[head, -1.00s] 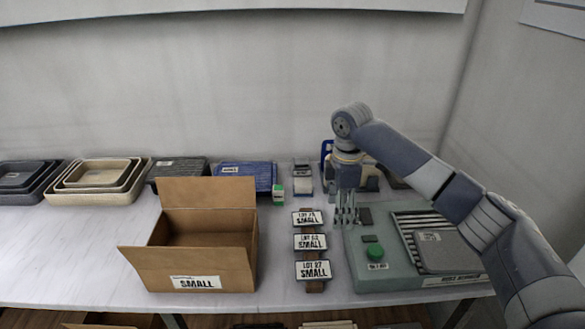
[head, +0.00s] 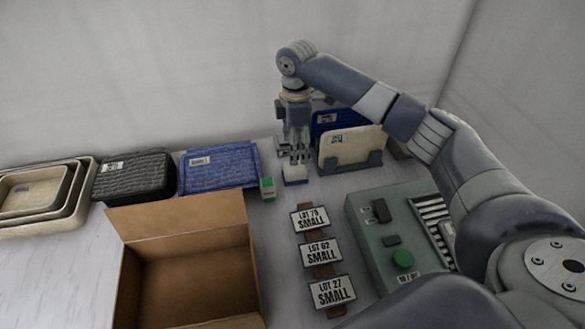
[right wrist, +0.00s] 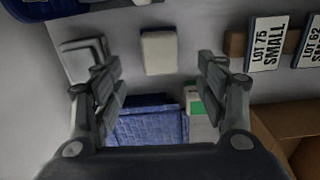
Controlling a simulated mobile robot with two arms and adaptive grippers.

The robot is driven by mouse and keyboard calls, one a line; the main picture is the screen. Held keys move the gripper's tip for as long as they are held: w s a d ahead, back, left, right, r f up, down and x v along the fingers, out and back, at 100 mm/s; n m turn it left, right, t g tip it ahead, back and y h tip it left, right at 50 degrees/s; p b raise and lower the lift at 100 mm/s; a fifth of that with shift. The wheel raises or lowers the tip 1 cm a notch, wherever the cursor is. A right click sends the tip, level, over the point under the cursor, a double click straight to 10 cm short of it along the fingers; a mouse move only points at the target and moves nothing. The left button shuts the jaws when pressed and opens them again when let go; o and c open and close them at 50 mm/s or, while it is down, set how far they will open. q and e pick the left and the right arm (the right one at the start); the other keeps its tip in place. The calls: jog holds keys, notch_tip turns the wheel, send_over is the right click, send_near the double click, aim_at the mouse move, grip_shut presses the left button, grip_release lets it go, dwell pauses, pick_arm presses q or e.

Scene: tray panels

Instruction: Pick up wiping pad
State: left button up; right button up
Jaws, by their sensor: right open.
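A small white block with a bluish lower edge, which looks like the wiping pad (head: 295,178), lies on the table at the back, left of the upright panels. In the right wrist view the pad (right wrist: 158,53) shows as a pale rounded rectangle, beyond the fingertips and roughly centred between them. My right gripper (head: 295,156) points down just above and behind the pad. In the right wrist view my right gripper (right wrist: 160,82) is open, with nothing between its fingers. My left gripper is not in view.
A green-and-white box (head: 268,189) stands close left of the pad. A blue tray (head: 220,165) lies farther left. A cream panel (head: 350,147) stands in a rack at right. Lot labels (head: 311,218), an open carton (head: 185,222) and a green-buttoned machine (head: 375,235) are nearer.

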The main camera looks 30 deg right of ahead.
aim_at(295, 167)
notch_tip(295, 167, down, 7)
jog(key=shift+f+p, duration=0.15)
jog(key=shift+p, duration=0.3)
jog(key=c, duration=1.2)
